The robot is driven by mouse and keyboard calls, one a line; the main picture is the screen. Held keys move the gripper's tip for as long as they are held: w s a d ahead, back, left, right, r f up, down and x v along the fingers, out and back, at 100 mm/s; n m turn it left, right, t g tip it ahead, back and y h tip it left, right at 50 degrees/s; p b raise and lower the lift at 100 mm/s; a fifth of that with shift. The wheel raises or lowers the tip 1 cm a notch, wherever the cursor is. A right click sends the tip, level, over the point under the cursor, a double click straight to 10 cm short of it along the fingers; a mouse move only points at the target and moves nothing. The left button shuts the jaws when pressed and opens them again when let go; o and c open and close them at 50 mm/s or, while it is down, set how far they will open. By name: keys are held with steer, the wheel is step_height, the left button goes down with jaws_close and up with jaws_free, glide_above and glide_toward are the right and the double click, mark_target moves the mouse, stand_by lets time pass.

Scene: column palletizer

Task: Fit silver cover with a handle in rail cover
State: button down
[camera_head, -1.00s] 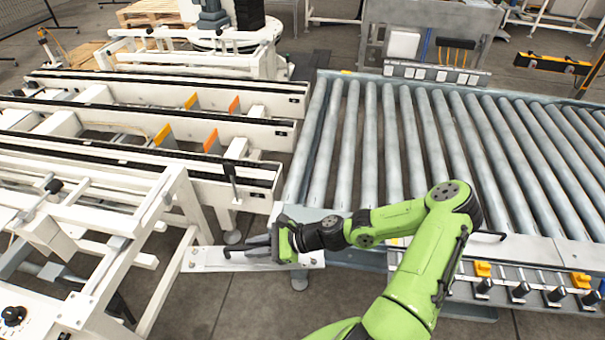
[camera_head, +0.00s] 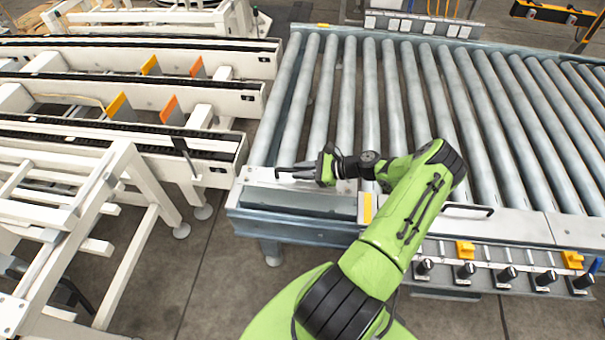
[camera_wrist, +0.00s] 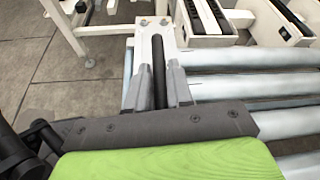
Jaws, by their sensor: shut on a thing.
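My gripper (camera_head: 300,171) is shut on the dark bar handle of the silver cover (camera_head: 255,174). The cover is a flat, pale strip and lies along the conveyor's near left rail (camera_head: 300,205), at or just above it; I cannot tell whether it is seated. In the wrist view, the two fingers of my gripper (camera_wrist: 162,88) stand on either side of the black handle, and the cover's far end (camera_wrist: 152,27) with small holes shows beyond them. My arm and fingers hide part of the cover.
A fitted silver cover with a black handle (camera_head: 465,211) continues the rail to the right. Rollers (camera_head: 345,100) fill the conveyor behind. A white frame with rails (camera_head: 215,145) stands to the left, across a floor gap. Orange-and-black parts (camera_head: 465,250) line the near side.

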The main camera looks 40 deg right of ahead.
mark_target(350, 189)
steer(key=shift+f+b, duration=2.8)
steer(key=shift+f, duration=0.6)
steer(key=shift+f, duration=0.35)
steer(key=shift+s+f+b, duration=0.1)
steer(key=shift+f+b, duration=0.5)
steer(key=shift+b, duration=0.05)
steer(key=c, duration=0.9)
jaws_free()
steer(key=shift+s+f, duration=0.1)
steer(key=shift+f, duration=0.05)
steer(key=p+v, duration=0.3)
steer(key=v, duration=1.2)
steer(key=shift+s+d, duration=0.2)
steer(key=shift+s, duration=0.05)
